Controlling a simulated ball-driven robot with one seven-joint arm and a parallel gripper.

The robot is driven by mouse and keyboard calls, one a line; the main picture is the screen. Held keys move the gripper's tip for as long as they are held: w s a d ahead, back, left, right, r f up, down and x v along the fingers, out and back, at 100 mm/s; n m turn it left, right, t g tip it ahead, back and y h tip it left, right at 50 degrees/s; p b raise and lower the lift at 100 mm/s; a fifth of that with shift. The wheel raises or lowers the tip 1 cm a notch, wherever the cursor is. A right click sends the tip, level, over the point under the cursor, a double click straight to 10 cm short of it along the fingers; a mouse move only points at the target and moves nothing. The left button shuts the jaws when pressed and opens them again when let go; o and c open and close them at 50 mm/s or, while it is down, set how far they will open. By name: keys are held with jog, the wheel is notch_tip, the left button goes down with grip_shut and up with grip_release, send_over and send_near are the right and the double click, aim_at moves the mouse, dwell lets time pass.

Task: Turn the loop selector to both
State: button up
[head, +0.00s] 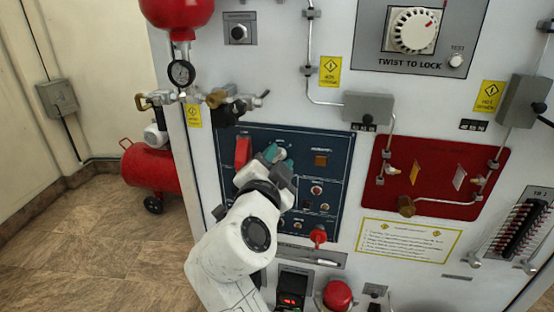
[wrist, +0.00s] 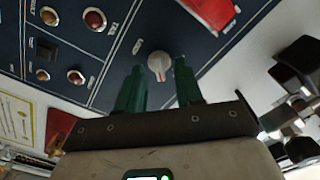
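In the wrist view a small round grey-white knob (wrist: 159,65) with a red mark sits on the dark blue panel. It is probably the loop selector, but its label is too small to read surely. My gripper (wrist: 159,80) has green fingers that stand apart, one on each side of the knob in the picture. Nothing is seen held. I cannot tell whether the fingers touch the knob or stop short of it. In the head view my gripper (head: 278,156) is at the upper middle of the blue panel (head: 335,146), and the arm and gripper hide the knob.
A red cover (head: 243,150) is close left of my gripper; it also shows in the wrist view (wrist: 212,12). Black-and-brass valve fittings (head: 225,103) jut out above. A red knob (head: 318,237) sticks out below right. A red panel (head: 440,175) lies to the right.

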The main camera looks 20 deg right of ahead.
grip_shut()
jog(key=shift+n, duration=0.3)
dwell(0.4)
jog(key=n+b, duration=0.1)
jog(key=n, duration=0.7)
jog(key=shift+a, duration=0.1)
dwell(0.5)
grip_release()
